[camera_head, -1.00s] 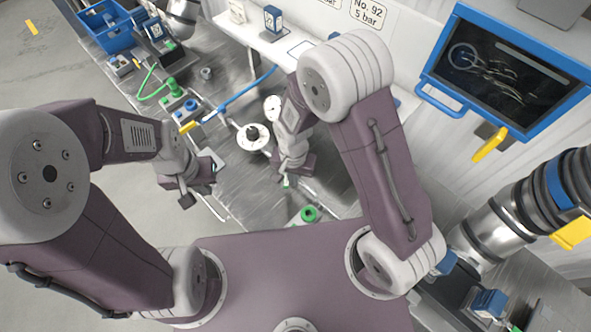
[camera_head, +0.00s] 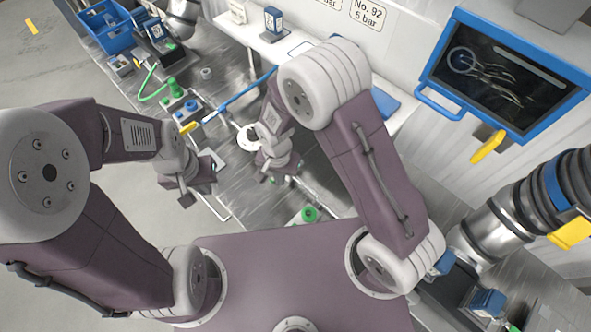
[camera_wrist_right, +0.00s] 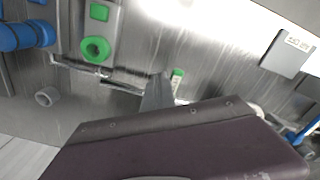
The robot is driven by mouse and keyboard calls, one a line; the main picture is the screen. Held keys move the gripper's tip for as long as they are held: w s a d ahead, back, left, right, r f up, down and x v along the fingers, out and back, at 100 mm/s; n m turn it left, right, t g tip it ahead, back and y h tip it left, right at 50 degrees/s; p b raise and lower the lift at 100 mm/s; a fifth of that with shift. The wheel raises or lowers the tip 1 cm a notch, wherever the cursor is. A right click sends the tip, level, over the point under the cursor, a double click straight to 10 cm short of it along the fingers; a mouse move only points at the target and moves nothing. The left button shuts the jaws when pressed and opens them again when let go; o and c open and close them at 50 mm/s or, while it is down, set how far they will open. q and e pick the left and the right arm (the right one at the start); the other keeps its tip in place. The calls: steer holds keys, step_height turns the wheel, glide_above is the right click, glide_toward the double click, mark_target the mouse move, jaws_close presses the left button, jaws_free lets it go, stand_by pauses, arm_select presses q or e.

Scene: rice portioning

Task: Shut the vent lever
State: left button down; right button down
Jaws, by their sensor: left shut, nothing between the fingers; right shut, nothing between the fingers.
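I cannot tell for certain which part is the vent lever. A yellow-ended blue bar (camera_head: 240,97) lies across the bench in the head view. A small green-tipped piece (camera_wrist_right: 177,77) shows beside my right fingers in the right wrist view. My right gripper (camera_head: 270,174) is shut and empty over the bench, beside a white round fitting (camera_head: 246,137) that its arm partly covers. Its closed fingers (camera_wrist_right: 158,92) also show in the right wrist view; contact with the green-tipped piece cannot be told. My left gripper (camera_head: 197,192) is shut and empty at the bench's left edge.
A green ring fitting (camera_head: 309,214) sits near the bench's front. Green and blue fittings (camera_head: 175,90) with a green hose stand at the left. A blue crate (camera_head: 104,24) is at the far left.

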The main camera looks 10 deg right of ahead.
step_height(320, 180, up, 7)
steer(key=p, duration=0.5)
steer(key=shift+s+d+p, duration=0.4)
steer(key=shift+s, duration=0.05)
